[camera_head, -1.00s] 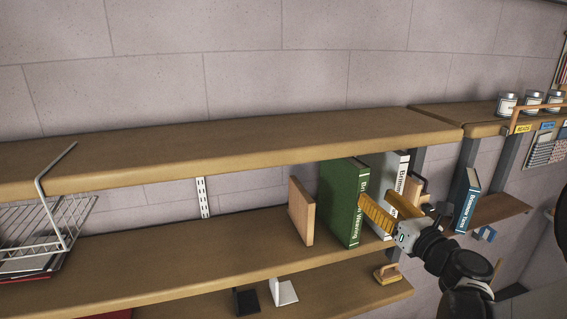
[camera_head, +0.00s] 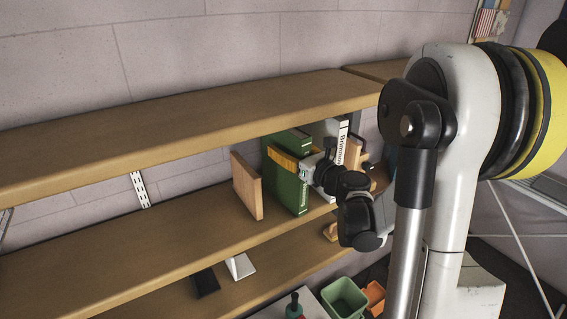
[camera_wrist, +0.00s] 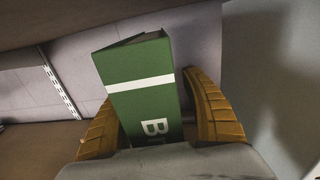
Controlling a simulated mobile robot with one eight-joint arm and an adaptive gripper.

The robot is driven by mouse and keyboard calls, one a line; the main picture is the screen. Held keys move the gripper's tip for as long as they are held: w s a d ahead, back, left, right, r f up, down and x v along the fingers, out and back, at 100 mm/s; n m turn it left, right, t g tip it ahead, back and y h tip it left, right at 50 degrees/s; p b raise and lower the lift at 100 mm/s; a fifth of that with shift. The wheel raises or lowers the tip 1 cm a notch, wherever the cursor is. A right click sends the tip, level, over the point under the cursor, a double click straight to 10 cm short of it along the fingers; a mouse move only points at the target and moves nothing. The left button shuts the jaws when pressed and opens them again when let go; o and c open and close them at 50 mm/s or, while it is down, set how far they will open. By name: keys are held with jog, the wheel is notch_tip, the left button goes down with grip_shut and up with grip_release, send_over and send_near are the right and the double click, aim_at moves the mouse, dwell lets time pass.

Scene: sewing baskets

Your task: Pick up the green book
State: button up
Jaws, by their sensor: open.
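The green book (camera_head: 287,178) stands upright on the middle shelf, between a wooden board and a white book. In the wrist view the green book (camera_wrist: 143,82) shows its spine, with a white band and white letters, between my two yellow fingers. My gripper (camera_wrist: 155,108) is open, with one finger on each side of the spine and a visible gap at the right finger. In the head view my gripper (camera_head: 287,160) is at the upper part of the spine; its far finger is hidden. The lower part of the book is hidden in the wrist view.
A wooden board (camera_head: 247,186) stands left of the book, and a white book (camera_head: 341,143) stands close on its right. The upper shelf (camera_head: 190,135) runs just above. The middle shelf (camera_head: 130,240) is clear to the left. A green bin (camera_head: 345,297) is below.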

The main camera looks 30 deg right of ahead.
jog(key=shift+w, duration=0.35)
jog(key=shift+s+r, duration=0.1)
jog(key=shift+s, duration=0.15)
grip_shut()
jog(key=shift+w+a, duration=0.1)
